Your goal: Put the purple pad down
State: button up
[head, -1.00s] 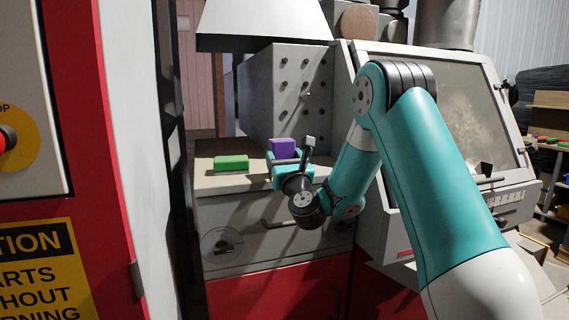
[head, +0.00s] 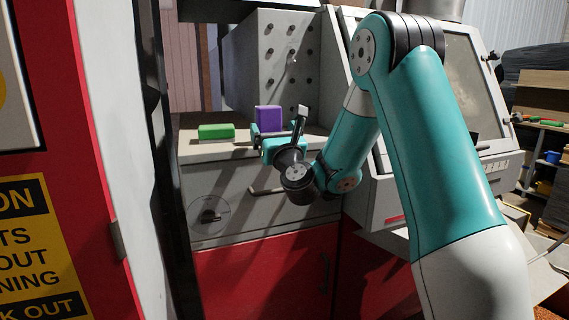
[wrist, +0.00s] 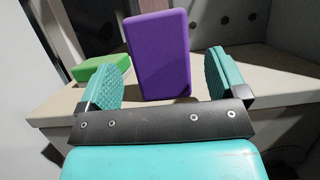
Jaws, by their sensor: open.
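The purple pad (head: 268,119) stands upright on the beige ledge (head: 190,146) of the grey machine. In the wrist view the purple pad (wrist: 159,55) stands between and beyond my two teal finger pads, with a gap on each side. My gripper (wrist: 165,78) is open and empty, in front of the pad; it also shows in the head view (head: 278,136). The lower edge of the pad appears to rest on the ledge, with a shadow beside it.
A green block (head: 216,131) lies flat on the ledge left of the purple pad. A grey panel with bolts (head: 275,55) rises behind. A red cabinet (head: 75,150) stands close on the left. The ledge right of the pad is clear in the wrist view.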

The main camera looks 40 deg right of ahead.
jog(key=b+v, duration=0.6)
jog(key=v, duration=0.2)
jog(key=shift+s, duration=0.35)
jog(key=shift+a+f, duration=0.1)
